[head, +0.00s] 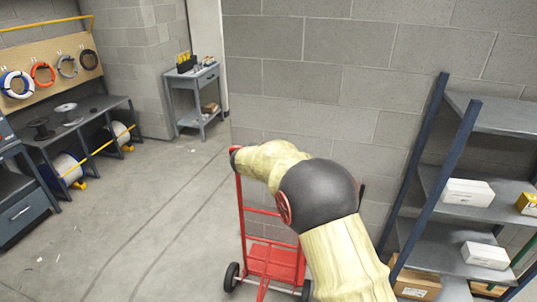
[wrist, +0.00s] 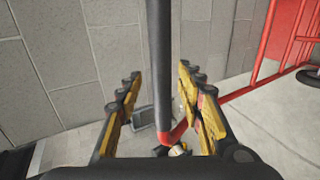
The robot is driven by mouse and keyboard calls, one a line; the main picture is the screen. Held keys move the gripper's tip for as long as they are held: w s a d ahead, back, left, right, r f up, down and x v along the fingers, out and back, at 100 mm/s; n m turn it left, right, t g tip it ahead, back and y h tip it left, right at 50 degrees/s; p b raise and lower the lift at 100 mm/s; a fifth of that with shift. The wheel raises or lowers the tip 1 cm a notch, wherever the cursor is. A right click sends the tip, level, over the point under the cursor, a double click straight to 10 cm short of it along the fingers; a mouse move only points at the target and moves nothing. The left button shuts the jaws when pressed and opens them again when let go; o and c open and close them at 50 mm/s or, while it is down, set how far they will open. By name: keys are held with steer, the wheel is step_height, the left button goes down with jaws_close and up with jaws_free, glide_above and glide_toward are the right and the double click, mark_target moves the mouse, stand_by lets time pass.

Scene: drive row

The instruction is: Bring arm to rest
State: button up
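My arm reaches in from the bottom of the head view and bends at a dark elbow, over the red hand truck (head: 275,262) by the block wall. The forearm hides my gripper in the head view. In the wrist view my gripper (wrist: 160,78) is open, its two yellow and black fingers well apart. A dark upright bar (wrist: 163,60) shows between the fingers, with gaps on both sides, and meets a red piece low down. I cannot tell how deep the bar lies between them. Red truck frame (wrist: 268,50) also shows at the right.
A shelf rack (head: 440,190) with boxes stands close at the right. A grey block wall (head: 330,100) is behind the hand truck. A workbench (head: 75,125) with cable reels and a small grey table (head: 193,95) stand at the left. Open floor (head: 150,230) lies left of the truck.

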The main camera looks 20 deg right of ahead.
steer(key=shift+s+a, duration=0.15)
steer(key=shift+s, duration=0.05)
steer(key=shift+r, duration=0.1)
